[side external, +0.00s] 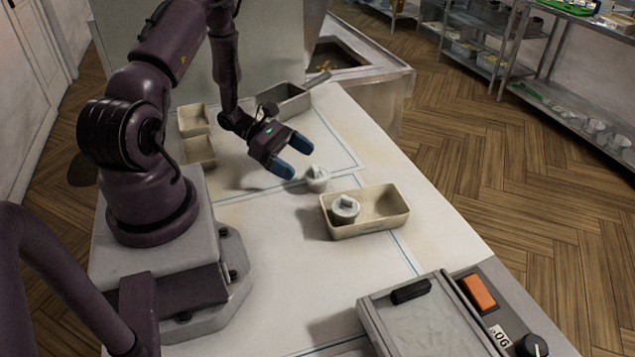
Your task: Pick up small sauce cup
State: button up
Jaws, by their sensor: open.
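A small sauce cup (317,179), pale with a raised knob-like top, stands on the white counter near the middle of the side external view. A similar sauce cup (345,208) sits in the left part of a beige tray (375,231). My gripper (292,157) is open and empty, with blue fingertips. It hangs above the counter, just up and left of the cup on the counter, and appears apart from it. The exact height of the fingers over the counter is hard to tell.
Two beige containers (194,121) stand behind my gripper to the left. A grey metal pan (290,103) lies behind it. A flat appliance with a black handle (411,291) and an orange switch (479,293) is at the front right. The counter between tray and appliance is clear.

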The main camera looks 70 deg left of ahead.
aim_at(311, 169)
jog(key=shift+x, duration=3.4)
jog(key=shift+s+d+r, duration=0.15)
jog(key=shift+s, duration=0.05)
jog(key=c, duration=0.9)
